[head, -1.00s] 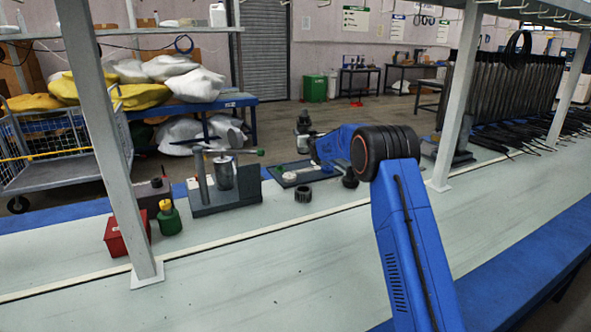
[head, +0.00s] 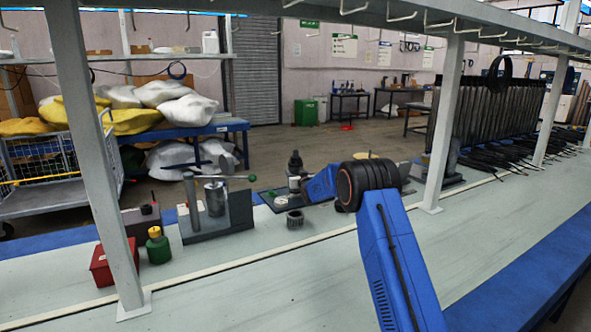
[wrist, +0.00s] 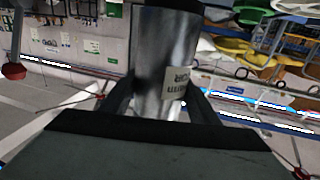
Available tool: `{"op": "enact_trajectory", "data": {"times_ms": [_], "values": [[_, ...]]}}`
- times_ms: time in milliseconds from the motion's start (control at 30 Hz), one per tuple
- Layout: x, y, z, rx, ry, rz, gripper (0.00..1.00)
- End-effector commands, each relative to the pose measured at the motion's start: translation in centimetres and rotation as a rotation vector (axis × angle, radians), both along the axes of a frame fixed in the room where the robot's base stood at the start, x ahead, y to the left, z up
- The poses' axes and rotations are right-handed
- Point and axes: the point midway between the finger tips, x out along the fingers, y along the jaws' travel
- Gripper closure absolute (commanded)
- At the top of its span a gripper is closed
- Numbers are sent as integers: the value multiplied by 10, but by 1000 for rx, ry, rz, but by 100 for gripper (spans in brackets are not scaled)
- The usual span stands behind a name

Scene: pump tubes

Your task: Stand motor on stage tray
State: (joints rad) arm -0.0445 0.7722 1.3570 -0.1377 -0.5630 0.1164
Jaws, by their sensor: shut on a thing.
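The motor (wrist: 163,50), a silver cylinder with a dark top and a pale printed label, stands between the two dark fingers of my gripper (wrist: 160,103) in the wrist view. The gripper is shut on it. In the head view the motor (head: 295,160) looks upright, over or just behind the stage tray, and my gripper (head: 298,182) is small and partly hidden by my blue arm. The dark stage tray (head: 270,204) lies on the bench with small green and pale parts on it. I cannot tell whether the motor touches the tray.
A grey press fixture (head: 215,225) with a green-knobbed lever stands left of the tray. A dark ribbed ring (head: 295,219) sits in front. A red box (head: 112,262) and green bottle (head: 158,246) are farther left. Shelf posts (head: 443,130) rise from the bench; its front is clear.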

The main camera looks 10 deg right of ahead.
Motion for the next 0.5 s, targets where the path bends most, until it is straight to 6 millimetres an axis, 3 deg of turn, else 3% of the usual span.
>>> {"op": "enact_trajectory", "data": {"times_ms": [200,500], "values": [[0,0,-14,1,-10,1,100],[0,0,-16,1,-11,0,100]]}}
